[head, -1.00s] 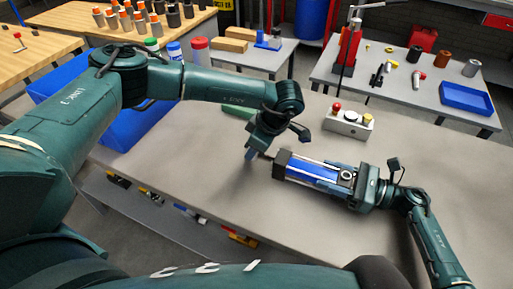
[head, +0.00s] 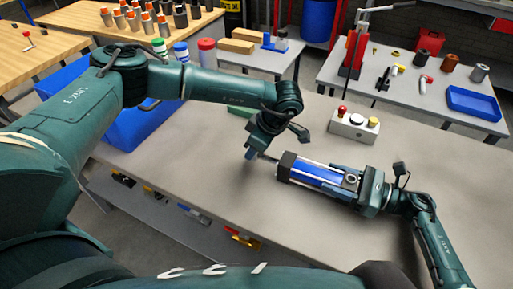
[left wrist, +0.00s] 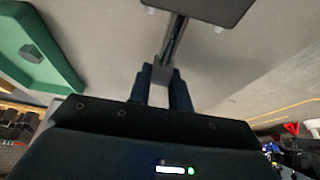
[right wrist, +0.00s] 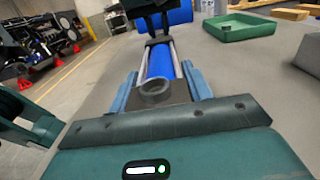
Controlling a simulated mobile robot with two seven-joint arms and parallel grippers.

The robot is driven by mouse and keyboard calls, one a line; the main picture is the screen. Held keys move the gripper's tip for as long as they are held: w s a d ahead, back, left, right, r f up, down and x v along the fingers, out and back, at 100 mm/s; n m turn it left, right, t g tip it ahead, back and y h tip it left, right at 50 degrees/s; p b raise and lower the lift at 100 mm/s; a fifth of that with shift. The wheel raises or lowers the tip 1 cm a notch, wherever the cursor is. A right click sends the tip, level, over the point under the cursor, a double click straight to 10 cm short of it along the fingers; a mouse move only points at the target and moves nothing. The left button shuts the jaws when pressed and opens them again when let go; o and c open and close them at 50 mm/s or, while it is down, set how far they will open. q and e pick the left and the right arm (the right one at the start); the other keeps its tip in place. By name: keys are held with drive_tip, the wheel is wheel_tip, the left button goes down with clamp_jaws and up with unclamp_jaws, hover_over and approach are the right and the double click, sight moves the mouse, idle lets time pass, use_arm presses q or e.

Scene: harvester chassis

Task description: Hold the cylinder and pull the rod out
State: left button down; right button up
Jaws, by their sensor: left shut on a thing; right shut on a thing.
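The cylinder (head: 322,176), blue with silver tie bars and black end caps, lies across the grey table. My right gripper (head: 368,190) is shut around its right end. In the right wrist view, the blue barrel (right wrist: 162,62) and a round grey port (right wrist: 155,88) show between the fingers (right wrist: 160,92). The rod (left wrist: 174,40) comes out of the cylinder's dark end cap (left wrist: 205,8). My left gripper (head: 250,154) is shut on the grey block at the rod's outer end, with a short length of bare rod between gripper and cap. The rod's inner end is hidden.
A control box (head: 354,125) with coloured buttons stands behind the cylinder. A green tray (right wrist: 237,27) lies near my left gripper, partly hidden in the head view. A blue bin (head: 140,125) is at left. The table's front is clear.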

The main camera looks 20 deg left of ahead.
use_arm(q)
drive_tip(key=shift+a, duration=0.9)
idle(0.5)
drive_tip(key=c, duration=1.2)
unclamp_jaws()
drive_tip(key=shift+d, duration=0.1)
drive_tip(key=v, duration=1.2)
use_arm(e)
drive_tip(key=o, duration=1.4)
drive_tip(key=shift+o, duration=0.2)
